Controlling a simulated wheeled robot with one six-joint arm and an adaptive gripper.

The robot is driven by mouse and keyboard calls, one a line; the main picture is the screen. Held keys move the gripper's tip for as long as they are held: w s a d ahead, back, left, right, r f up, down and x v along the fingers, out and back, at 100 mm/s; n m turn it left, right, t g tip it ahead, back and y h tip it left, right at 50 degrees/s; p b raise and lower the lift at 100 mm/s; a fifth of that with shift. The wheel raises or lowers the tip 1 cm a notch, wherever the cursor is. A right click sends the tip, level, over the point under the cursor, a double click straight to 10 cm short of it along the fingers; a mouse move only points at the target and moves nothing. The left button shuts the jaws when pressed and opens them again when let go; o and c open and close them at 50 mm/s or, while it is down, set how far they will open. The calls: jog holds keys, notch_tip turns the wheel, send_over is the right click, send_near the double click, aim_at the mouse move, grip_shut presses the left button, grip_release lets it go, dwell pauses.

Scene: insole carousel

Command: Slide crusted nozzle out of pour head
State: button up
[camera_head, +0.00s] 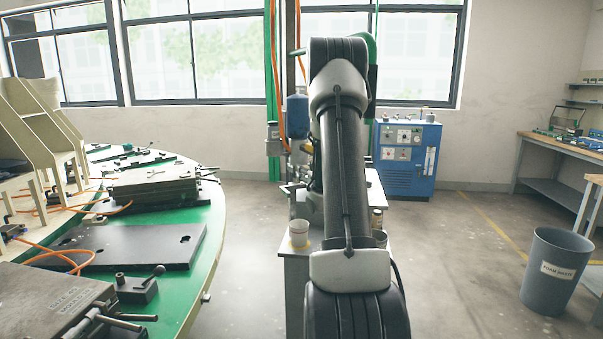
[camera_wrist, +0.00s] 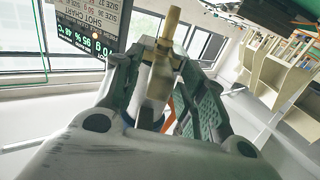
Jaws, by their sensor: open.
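In the wrist view a stepped brass-tan piece (camera_wrist: 169,47), which looks like the nozzle, stands between the fingers of my gripper (camera_wrist: 160,62). A paler, whitish section lies on its near side, partly inside the jaws. The jaws are open, with one green-grey finger on each side of the piece. I cannot tell whether either finger touches it. Crust on it is too small to make out. In the head view my arm covers the middle, so my gripper and the nozzle are hidden there. The pour head cannot be clearly told apart in either view.
A green round carousel table (camera_head: 205,245) with dark moulds (camera_head: 125,245) fills the left. A small bench with a pale cup (camera_head: 299,233) stands beside my arm. A blue cabinet (camera_head: 407,158) is behind. A foam waste bin (camera_head: 553,270) stands right, with clear floor between.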

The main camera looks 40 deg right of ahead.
grip_shut()
jog(key=v, duration=0.8)
jog(key=shift+s, duration=0.25)
dwell(0.7)
jog(key=shift+a, duration=0.1)
